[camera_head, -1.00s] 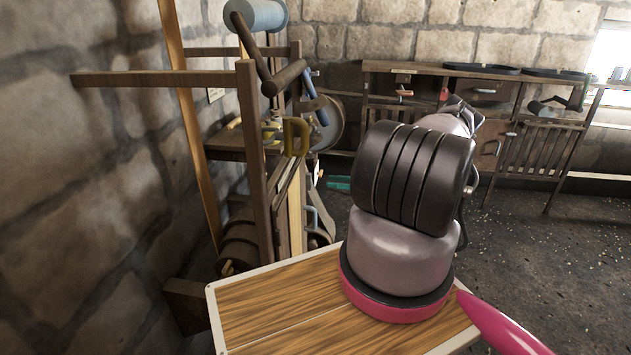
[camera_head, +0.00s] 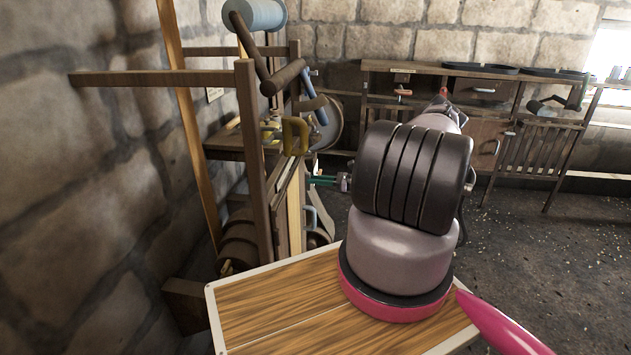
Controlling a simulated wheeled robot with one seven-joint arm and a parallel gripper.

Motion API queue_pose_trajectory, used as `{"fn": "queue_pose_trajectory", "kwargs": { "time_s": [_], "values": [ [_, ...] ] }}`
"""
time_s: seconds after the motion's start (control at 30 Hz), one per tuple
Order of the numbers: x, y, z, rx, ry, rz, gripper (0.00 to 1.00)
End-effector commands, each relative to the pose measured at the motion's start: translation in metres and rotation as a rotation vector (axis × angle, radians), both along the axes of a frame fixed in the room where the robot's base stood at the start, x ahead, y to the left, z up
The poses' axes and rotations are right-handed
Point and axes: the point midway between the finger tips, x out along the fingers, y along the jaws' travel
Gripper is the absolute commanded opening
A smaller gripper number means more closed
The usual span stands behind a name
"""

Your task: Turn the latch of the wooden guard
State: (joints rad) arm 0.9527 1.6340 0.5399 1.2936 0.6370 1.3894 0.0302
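A wooden frame machine (camera_head: 255,165) stands at the left by the stone wall. Upright wooden boards (camera_head: 294,210) on its right side look like the guard. I cannot make out its latch for certain. A yellow D-shaped piece (camera_head: 296,136) sits above the boards, and a grey curved handle (camera_head: 322,218) is at their right edge.
A blue-grey roller (camera_head: 256,14) and a dark crank bar tops the machine. A round wheel (camera_head: 334,125) is behind it. A wooden workbench (camera_head: 480,84) with tools stands along the back wall. Open floor (camera_head: 570,250) lies at the right.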

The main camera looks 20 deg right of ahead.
Motion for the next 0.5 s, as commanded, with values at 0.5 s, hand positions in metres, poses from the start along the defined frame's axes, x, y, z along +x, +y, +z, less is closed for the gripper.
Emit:
{"fn": "queue_pose_trajectory", "kwargs": {
  "time_s": [0.5],
  "values": [
    [-0.0014,0.0007,-0.0001,-0.074,-0.109,0.0,0.0]
  ]
}}
